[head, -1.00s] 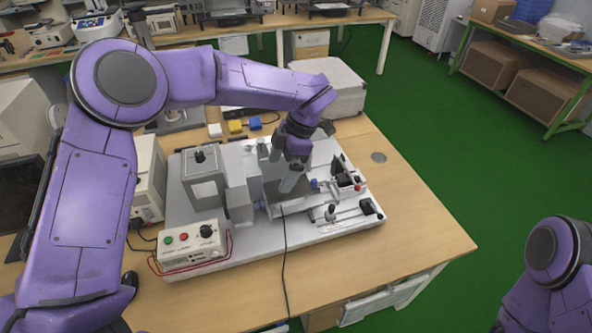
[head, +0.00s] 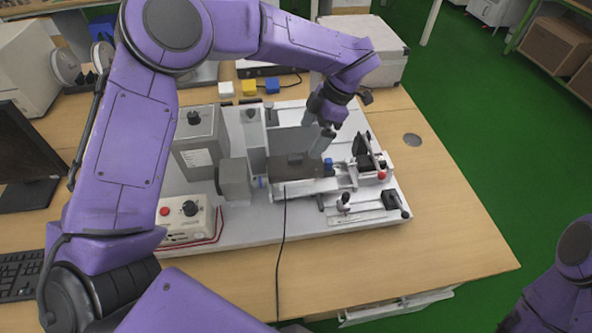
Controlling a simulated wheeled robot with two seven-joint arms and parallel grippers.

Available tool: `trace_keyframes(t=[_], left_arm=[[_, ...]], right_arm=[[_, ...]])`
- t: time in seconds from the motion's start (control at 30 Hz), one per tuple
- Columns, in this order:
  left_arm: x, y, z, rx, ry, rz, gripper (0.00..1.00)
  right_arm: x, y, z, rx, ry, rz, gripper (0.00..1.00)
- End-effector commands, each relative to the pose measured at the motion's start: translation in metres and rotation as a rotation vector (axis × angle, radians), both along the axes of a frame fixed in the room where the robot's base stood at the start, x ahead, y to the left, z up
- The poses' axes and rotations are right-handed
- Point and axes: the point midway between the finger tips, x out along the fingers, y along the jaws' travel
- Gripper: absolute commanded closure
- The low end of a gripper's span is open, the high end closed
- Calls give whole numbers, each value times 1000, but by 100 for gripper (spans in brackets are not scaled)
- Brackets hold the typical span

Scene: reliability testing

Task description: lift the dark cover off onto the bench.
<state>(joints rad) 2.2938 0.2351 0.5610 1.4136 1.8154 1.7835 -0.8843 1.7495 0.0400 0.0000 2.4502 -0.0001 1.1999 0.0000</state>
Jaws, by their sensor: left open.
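The dark grey cover (head: 286,141) stands as a flat panel in the middle of the white test rig (head: 262,226) on the bench. A darker, flat part (head: 292,168) shows just below it. My left gripper (head: 317,131) comes down from above at the panel's right end, with its jaws open. One finger overlaps the panel's right edge in the picture; I cannot tell whether it touches. The gripper hides part of that edge. Of my right arm only upper links show at the lower right; its gripper is out of view.
The wooden bench (head: 440,232) is bare to the right and in front of the rig. A black cable (head: 281,245) crosses its front. A control box (head: 187,219) stands at the rig's left front. A light grey case (head: 362,50) stands behind.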

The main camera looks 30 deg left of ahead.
Motion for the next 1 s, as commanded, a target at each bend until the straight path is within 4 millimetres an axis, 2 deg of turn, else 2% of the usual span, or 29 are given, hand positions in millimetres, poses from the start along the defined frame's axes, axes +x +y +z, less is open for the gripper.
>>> trace_keyframes(t=[0.03,0.37,0.57,0.63,0.73,0.93,1.0], left_arm=[[-1,1,-7,0,1,0,0],[-13,17,-50,0,3,3,0],[-18,26,-79,1,5,2,0],[-20,30,-92,2,3,3,0],[-22,32,-100,0,2,2,0],[-22,32,-102,0,0,2,0],[-22,32,-102,0,0,2,23]], right_arm=[[0,0,-5,0,0,0,57],[0,0,9,-1,-1,0,57],[0,0,29,-1,-1,0,57],[0,0,30,-1,-1,0,57],[0,0,31,-1,-1,0,57],[0,0,29,-1,-1,0,57],[0,0,29,-1,-1,0,57]])
